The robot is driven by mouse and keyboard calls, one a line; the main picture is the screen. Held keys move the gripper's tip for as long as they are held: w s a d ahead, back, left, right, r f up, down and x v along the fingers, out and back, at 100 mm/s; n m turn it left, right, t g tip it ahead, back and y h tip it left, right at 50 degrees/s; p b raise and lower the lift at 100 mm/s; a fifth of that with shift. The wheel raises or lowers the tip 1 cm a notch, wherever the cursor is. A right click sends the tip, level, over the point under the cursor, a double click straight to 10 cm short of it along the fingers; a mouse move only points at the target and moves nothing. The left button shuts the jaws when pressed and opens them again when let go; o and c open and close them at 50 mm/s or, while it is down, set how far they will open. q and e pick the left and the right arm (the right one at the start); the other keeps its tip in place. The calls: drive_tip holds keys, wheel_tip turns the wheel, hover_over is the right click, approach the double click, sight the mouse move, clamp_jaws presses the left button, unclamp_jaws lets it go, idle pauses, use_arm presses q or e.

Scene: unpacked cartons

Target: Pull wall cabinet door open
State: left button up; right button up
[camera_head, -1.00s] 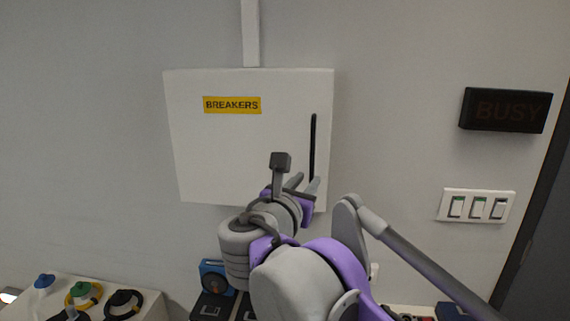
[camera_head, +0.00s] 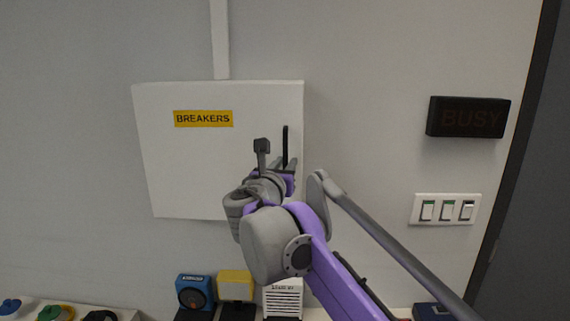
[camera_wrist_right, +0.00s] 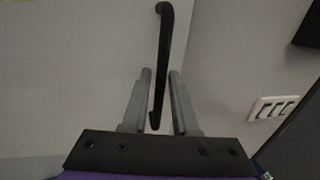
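The white wall cabinet (camera_head: 185,170) with a yellow BREAKERS label hangs on the wall, and its door looks closed. Its black vertical handle (camera_head: 285,138) is near the door's right edge; the lower part is hidden by my right gripper (camera_head: 284,168) in the head view. In the right wrist view, the handle (camera_wrist_right: 163,40) appears between the two grey fingers of my right gripper (camera_wrist_right: 160,75). The fingers are apart, with a gap to the handle on each side. How deep the handle sits between them is hard to tell. My left gripper is not in view.
A dark BUSY sign (camera_head: 468,117) and a switch panel (camera_head: 445,209) are on the wall to the right, beside a dark door frame. Below stand a blue device (camera_head: 195,293), a yellow one (camera_head: 236,285) and a white one (camera_head: 283,298). The wall left of the cabinet is clear.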

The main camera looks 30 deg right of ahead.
clamp_jaws()
idle(1.4)
